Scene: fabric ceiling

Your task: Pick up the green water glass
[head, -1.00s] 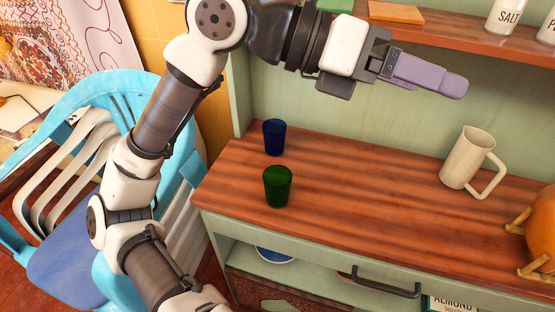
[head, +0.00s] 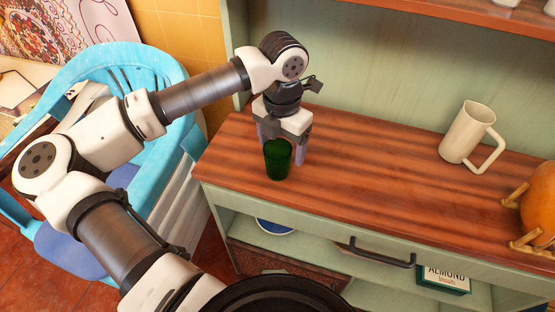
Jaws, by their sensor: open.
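The green water glass (head: 278,161) stands upright on the wooden counter (head: 375,165), near its left end. My gripper (head: 282,146) points down just behind the glass, from above. Its jaws are open, with one purple-grey finger to the left of the glass's rim and one to the right. The glass stands in front of the hand in the head view and hides part of the space between the fingers. I cannot tell whether the fingers touch it or how far it is between them.
A cream mug (head: 467,132) and an orange round object on a wooden stand (head: 539,215) are to the right. A shelf (head: 470,15) runs above the counter. A light-blue chair (head: 165,75) stands at the left. The counter between glass and mug is clear.

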